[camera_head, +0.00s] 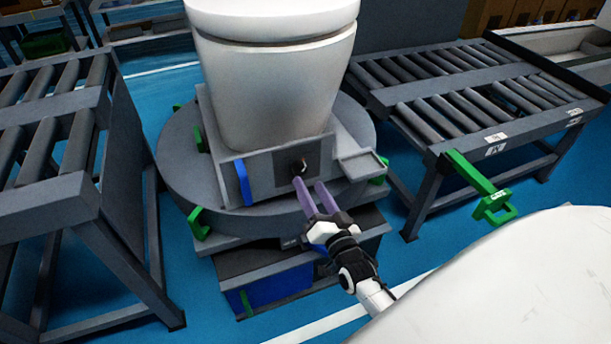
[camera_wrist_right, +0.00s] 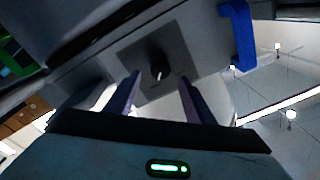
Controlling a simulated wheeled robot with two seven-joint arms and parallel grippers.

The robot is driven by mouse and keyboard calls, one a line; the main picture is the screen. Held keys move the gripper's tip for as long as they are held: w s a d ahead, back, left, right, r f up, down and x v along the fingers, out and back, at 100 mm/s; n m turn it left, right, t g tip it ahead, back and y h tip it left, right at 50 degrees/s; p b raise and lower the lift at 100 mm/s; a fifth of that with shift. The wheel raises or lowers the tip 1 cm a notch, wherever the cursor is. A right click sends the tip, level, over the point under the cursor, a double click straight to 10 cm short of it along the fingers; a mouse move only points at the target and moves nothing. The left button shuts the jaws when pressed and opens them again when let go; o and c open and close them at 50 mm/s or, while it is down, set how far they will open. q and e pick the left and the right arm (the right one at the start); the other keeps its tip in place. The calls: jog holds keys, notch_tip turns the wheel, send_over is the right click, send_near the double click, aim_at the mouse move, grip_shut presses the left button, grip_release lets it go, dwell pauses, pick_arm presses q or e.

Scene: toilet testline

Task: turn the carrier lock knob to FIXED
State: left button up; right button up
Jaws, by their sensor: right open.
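The carrier lock knob (camera_head: 299,167) is a small black knob on a dark square plate on the front of the grey carrier (camera_head: 262,178). In the right wrist view the knob (camera_wrist_right: 159,71) shows a light pointer mark; I cannot read any label by it. My right gripper (camera_head: 314,199) is open, its two purple fingers pointing at the knob from in front and a little below. In the right wrist view the fingers (camera_wrist_right: 158,95) are spread with the knob between and beyond their tips, apart from them. My left gripper is not in view.
A white toilet (camera_head: 270,80) stands on the carrier, on a round grey turntable (camera_head: 180,165). A blue handle (camera_head: 243,183) is left of the knob. Roller conveyors stand left (camera_head: 60,195) and right (camera_head: 450,130); a green latch arm (camera_head: 478,178) juts from the right one.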

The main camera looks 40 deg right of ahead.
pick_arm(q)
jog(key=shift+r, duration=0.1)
pick_arm(e)
jog(key=v, duration=0.4)
jog(key=shift+s+a, duration=0.1)
jog(key=shift+s, duration=0.3)
pick_arm(q)
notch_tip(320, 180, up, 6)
jog(key=p, duration=0.8)
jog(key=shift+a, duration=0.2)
pick_arm(e)
jog(key=s+a+f+n+g+y, duration=0.2)
jog(key=s+a+n+g+y, duration=0.4)
jog(key=s+a, duration=1.1)
jog(key=n+g, duration=0.3)
jog(key=n, duration=0.3)
jog(key=shift+s+a+f+g+y, duration=0.2)
jog(key=shift+s+a+g+y, duration=0.15)
jog(key=shift+a+g+y, duration=0.05)
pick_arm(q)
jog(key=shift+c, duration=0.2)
pick_arm(e)
jog(key=shift+f, duration=0.1)
jog(key=shift+c, duration=0.3)
